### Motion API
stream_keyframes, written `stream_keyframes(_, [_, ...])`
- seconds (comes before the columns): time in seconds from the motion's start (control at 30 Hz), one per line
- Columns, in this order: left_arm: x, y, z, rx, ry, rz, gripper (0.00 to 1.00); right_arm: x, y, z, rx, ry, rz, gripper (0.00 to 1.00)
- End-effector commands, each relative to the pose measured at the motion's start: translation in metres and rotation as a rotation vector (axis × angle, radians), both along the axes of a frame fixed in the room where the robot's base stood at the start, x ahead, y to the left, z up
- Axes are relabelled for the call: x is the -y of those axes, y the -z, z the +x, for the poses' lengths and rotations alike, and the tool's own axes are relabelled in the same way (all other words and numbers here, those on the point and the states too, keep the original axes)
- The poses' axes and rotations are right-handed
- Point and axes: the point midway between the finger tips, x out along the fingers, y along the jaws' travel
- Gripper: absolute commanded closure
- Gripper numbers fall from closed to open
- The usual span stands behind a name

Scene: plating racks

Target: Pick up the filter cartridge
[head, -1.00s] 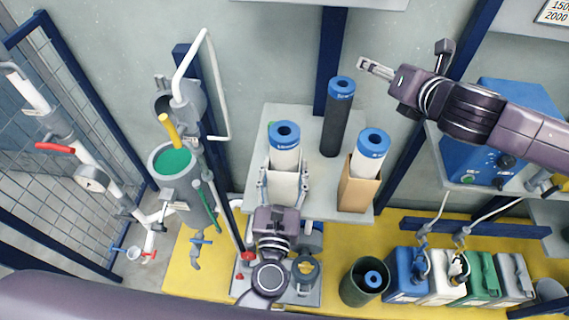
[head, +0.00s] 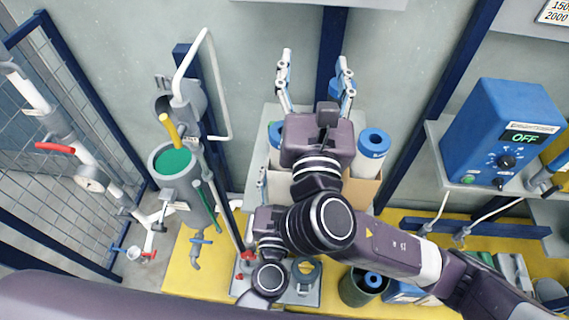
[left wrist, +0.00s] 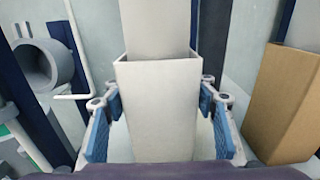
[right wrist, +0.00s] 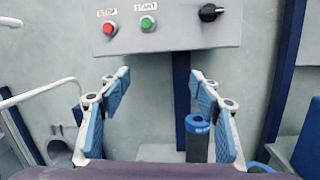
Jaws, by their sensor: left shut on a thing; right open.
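A white filter cartridge with a blue cap (head: 276,131) stands in an open white box (left wrist: 160,110) on the shelf. The cartridge's white body (left wrist: 155,28) rises from the box in the left wrist view. My left gripper (left wrist: 160,112) is shut on the white box, a finger at each side; in the head view my right arm mostly hides it. My right gripper (head: 317,75) is open and empty, high above the shelf's back. A dark cartridge with a blue cap (right wrist: 197,138) stands between and beyond its fingers, near the right one. Another white cartridge (head: 372,150) stands in a brown box (left wrist: 285,105).
A grey panel with red and green buttons (right wrist: 170,25) hangs on the wall ahead of the right gripper. A blue control unit (head: 505,135) stands on the right shelf. A grey vessel with green contents (head: 176,165) and pipes stands left. A green bin (head: 362,287) stands below.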

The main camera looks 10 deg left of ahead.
Motion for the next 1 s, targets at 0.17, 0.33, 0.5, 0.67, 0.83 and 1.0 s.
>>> stream_keyframes(0.17, [0.0,0.001,0.0,-0.001,-0.001,0.0,0.71,-0.016,0.065,-0.033,-0.221,-0.047,-0.087,0.42])
stream_keyframes(0.33, [0.0,0.0,0.0,-0.001,0.0,0.0,0.71,-0.026,0.104,-0.06,-0.361,-0.095,-0.157,0.42])
stream_keyframes(0.5, [0.0,0.0,0.0,-0.001,0.0,0.0,0.71,-0.031,0.12,-0.073,-0.422,-0.124,-0.189,0.42])
stream_keyframes(0.67, [0.0,0.0,0.0,-0.001,0.0,0.0,0.71,-0.035,0.129,-0.056,-0.431,-0.126,-0.199,0.42])
stream_keyframes(0.83, [0.0,0.0,0.0,0.0,0.0,0.0,0.71,-0.041,0.138,-0.028,-0.431,-0.127,-0.198,0.42])
stream_keyframes(1.0, [0.0,0.0,0.0,0.0,0.0,0.0,0.71,-0.045,0.143,-0.013,-0.43,-0.128,-0.197,0.42])
